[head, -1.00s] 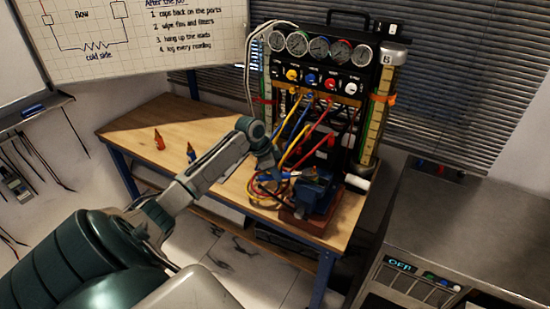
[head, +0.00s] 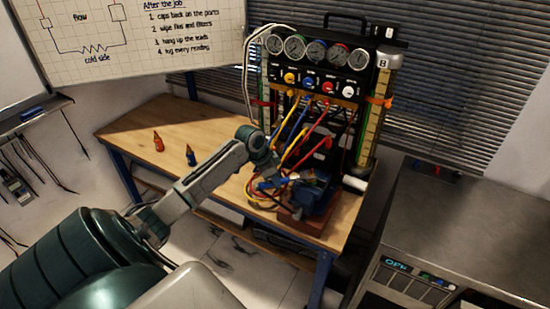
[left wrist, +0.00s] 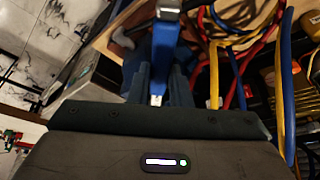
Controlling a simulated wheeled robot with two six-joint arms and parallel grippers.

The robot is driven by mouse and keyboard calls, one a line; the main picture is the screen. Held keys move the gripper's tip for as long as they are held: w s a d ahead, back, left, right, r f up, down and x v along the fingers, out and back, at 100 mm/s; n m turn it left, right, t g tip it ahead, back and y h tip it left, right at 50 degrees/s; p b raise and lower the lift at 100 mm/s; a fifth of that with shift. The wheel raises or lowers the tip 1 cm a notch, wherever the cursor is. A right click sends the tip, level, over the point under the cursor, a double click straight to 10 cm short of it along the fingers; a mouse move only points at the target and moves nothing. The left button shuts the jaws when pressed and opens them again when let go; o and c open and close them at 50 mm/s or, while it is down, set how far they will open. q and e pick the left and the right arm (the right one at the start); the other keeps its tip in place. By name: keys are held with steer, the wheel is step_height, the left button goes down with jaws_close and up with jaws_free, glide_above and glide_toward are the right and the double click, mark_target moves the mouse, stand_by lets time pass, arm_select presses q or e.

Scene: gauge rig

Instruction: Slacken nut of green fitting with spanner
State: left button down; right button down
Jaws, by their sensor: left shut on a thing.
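My left gripper (head: 268,181) is at the front of the gauge rig, beside the blue vice (head: 317,196). In the left wrist view its fingers (left wrist: 159,88) are shut on a blue bar-shaped tool, seemingly the spanner (left wrist: 166,38), which points away from the palm. In the head view a bit of blue handle shows at the fingertips, close to the vice jaws. The green fitting and its nut cannot be made out; whether the spanner's head touches a nut cannot be told. My right gripper is not in view.
The gauge rig (head: 318,75) stands behind the vice, with yellow, blue and red hoses (head: 300,140) hanging close to my gripper. A metal counter (head: 470,215) is at the right.

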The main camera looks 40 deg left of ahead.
arm_select(q)
steer(key=shift+s+d+n+y, duration=0.15)
steer(key=shift+s+d+n, duration=0.1)
steer(key=shift+d+n, duration=0.3)
steer(key=shift+s+d+n+y, duration=0.15)
steer(key=shift+s+d+n, duration=0.1)
steer(key=shift+d+n, duration=0.25)
stand_by(0.7)
steer(key=shift+s+d+n+y, duration=0.2)
steer(key=shift+d+n+y, duration=0.05)
steer(key=shift+d+n, duration=0.35)
steer(key=shift+s+d+n+y, duration=0.25)
steer(key=shift+d+n, duration=0.2)
steer(key=shift+d, duration=0.15)
stand_by(0.9)
steer(key=shift+w+d+n+t+y, duration=0.1)
steer(key=shift+d+n+t+y, duration=0.2)
steer(key=shift+d+n, duration=0.7)
stand_by(0.8)
steer(key=shift+a+m+h, duration=0.4)
steer(key=shift+a+m, duration=0.55)
steer(key=shift+m, duration=0.05)
stand_by(0.3)
stand_by(0.4)
